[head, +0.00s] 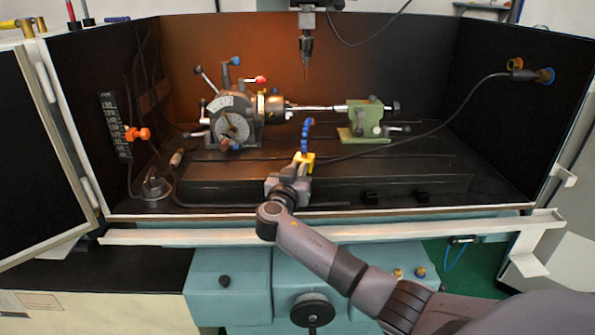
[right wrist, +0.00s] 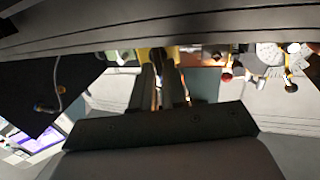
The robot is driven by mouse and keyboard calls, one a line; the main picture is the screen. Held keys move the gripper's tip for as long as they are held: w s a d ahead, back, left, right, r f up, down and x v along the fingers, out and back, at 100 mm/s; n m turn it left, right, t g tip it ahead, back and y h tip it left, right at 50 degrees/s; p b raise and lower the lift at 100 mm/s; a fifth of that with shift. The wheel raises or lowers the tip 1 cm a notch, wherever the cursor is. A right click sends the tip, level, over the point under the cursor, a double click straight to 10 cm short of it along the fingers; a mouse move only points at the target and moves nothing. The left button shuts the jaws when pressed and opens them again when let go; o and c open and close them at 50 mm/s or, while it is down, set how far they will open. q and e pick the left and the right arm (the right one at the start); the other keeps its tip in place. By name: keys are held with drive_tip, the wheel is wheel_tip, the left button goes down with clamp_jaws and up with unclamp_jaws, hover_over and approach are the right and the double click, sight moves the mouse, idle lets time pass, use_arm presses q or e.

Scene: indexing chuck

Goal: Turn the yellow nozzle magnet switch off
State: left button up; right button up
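The yellow nozzle magnet (head: 306,158) sits at the front of the dark machine table, with a blue segmented hose (head: 307,134) standing up from it. My right gripper (head: 299,173) reaches in from the front, its tip right at the magnet and covering its near lower side. In the right wrist view the two fingers (right wrist: 161,78) lie close together with a narrow gap between them, and the yellow magnet (right wrist: 146,55) shows just beyond their tips. The switch is hidden, and I cannot tell whether the fingers touch it. My left gripper is not in view.
An indexing chuck (head: 232,122) stands left on the table (head: 420,165), with a green tailstock (head: 364,120) to the right. A drill spindle (head: 306,48) hangs above. A dark cable (head: 420,135) runs right to a wall fitting. Dark panels enclose the back and sides.

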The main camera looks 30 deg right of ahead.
clamp_jaws()
drive_tip(key=shift+f+n+b, duration=0.1)
drive_tip(key=shift+n+b, duration=0.3)
drive_tip(key=shift+n, duration=0.2)
drive_tip(key=n+b, duration=0.1)
drive_tip(key=n, duration=0.2)
drive_tip(key=shift+w+a, duration=0.15)
drive_tip(key=n, duration=0.3)
drive_tip(key=shift+w+a+b, duration=0.1)
drive_tip(key=shift+b, duration=0.2)
drive_tip(key=n, duration=0.3)
drive_tip(key=shift+w+a+f+n, duration=0.1)
drive_tip(key=shift+f+n, duration=0.05)
drive_tip(key=shift+n, duration=0.15)
drive_tip(key=n+p, duration=0.1)
drive_tip(key=n, duration=0.4)
drive_tip(key=shift+f, duration=0.2)
drive_tip(key=shift+w+f+n+p, duration=0.15)
drive_tip(key=shift+n+p, duration=0.45)
drive_tip(key=shift+n, duration=0.5)
